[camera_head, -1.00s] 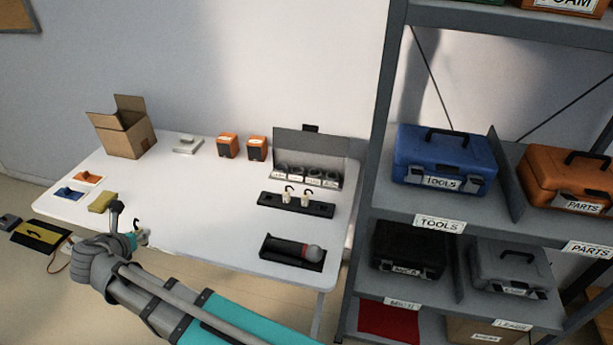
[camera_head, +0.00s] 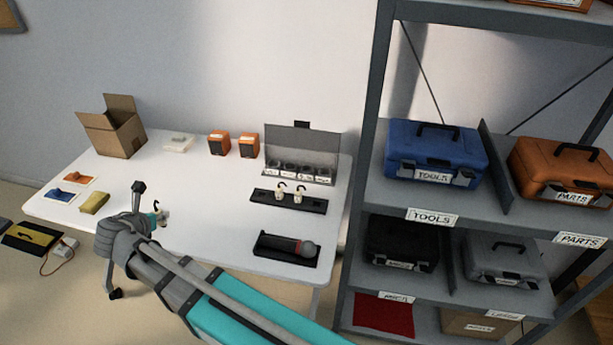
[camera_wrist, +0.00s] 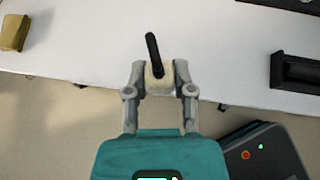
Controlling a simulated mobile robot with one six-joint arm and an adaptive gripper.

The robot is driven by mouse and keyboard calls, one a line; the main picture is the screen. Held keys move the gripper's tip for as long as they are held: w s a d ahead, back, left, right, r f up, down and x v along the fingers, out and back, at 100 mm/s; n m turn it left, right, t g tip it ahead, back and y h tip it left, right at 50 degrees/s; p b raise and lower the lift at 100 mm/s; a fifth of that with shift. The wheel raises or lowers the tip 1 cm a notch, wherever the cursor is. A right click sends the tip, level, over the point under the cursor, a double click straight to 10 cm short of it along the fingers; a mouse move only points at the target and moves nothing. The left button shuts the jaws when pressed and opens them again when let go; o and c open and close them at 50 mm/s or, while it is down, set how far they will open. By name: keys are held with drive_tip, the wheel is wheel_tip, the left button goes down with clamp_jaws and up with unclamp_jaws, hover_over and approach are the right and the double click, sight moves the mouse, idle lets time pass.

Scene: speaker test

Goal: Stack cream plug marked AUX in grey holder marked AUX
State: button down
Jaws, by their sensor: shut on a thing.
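My gripper (camera_wrist: 159,75) is shut on a cream plug (camera_wrist: 159,83) with a black cable stub, seen in the wrist view. It holds the plug at the table's front edge; in the head view, my gripper (camera_head: 158,214) is at the table's left front, partly hidden by my arm. No marking can be read on the plug. Several grey holders (camera_head: 304,170) with white labels stand in a row before a grey panel at the back right of the table, well away from my gripper. The label words are too small to tell which is AUX.
Two more cream plugs stand in a black rack (camera_head: 262,197) before the holders. A black tray (camera_head: 268,249) with a microphone lies at the front right. Orange speakers (camera_head: 219,143) and a cardboard box (camera_head: 121,140) stand behind. A grey shelf (camera_head: 361,180) borders the right. The table middle is clear.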

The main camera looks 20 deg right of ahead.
drive_tip(key=w+d+r+m+g+h+p, duration=0.1)
drive_tip(key=w+d+m, duration=0.15)
drive_tip(key=d, duration=1.05)
drive_tip(key=w+d+m+g+h, duration=0.1)
drive_tip(key=w+d, duration=0.2)
drive_tip(key=d, duration=0.9)
drive_tip(key=s+d+r+m+g+h+p, duration=0.1)
drive_tip(key=s+d+m+g+h, duration=0.1)
drive_tip(key=d, duration=2.2)
drive_tip(key=shift+s+d+m+h, duration=0.3)
drive_tip(key=shift+s+m, duration=0.15)
drive_tip(key=shift+s, duration=0.45)
drive_tip(key=w+d+f+b, duration=0.1)
drive_tip(key=w+f+b, duration=0.2)
drive_tip(key=w, duration=0.1)
drive_tip(key=w+d+f+b, duration=0.2)
drive_tip(key=w+f+b, duration=0.1)
drive_tip(key=w, duration=0.1)
drive_tip(key=w+d+f+b, duration=0.1)
drive_tip(key=w+f+b, duration=0.2)
drive_tip(key=w, duration=0.1)
drive_tip(key=shift+w+d, duration=0.15)
drive_tip(key=shift+d, duration=0.25)
